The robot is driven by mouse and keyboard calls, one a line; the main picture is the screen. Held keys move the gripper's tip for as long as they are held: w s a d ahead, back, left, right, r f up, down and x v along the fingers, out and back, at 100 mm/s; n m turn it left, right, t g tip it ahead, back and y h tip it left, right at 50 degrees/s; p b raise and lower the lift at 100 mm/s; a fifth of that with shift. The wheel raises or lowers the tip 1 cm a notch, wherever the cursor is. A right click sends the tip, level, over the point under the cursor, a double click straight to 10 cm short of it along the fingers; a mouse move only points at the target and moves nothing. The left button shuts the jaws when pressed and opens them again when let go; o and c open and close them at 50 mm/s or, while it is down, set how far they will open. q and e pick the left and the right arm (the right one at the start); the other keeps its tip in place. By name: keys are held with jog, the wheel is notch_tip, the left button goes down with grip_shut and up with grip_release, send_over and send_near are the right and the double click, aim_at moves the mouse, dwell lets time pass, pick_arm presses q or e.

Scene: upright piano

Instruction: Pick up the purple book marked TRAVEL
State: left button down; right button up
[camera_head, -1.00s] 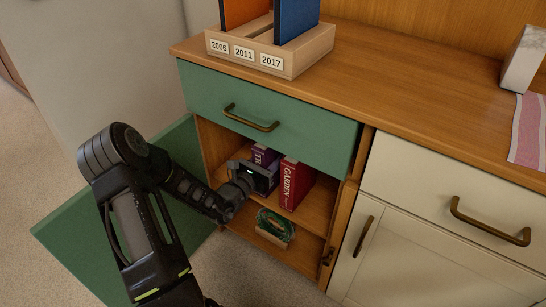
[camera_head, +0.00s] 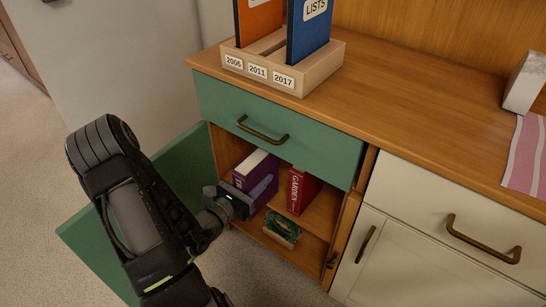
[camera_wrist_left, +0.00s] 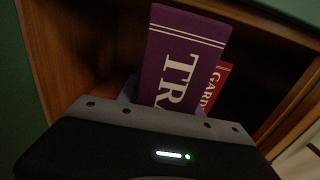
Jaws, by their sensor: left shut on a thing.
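My left gripper (camera_head: 250,198) is at the cupboard opening, shut on the purple book's lower part. In the left wrist view the gripper body covers the bottom. My right gripper is not in view.
A red book marked GARDEN (camera_head: 301,190) stands just right of the purple book. The green door (camera_head: 186,155) is open at left; a closed green drawer (camera_head: 290,130) is above. A wooden holder (camera_head: 310,72) stands on top.

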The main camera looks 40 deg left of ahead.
aim_at(244, 190)
pick_arm(q)
jog(key=s, duration=0.5)
jog(key=shift+s+d, duration=0.1)
jog(key=shift+s, duration=0.3)
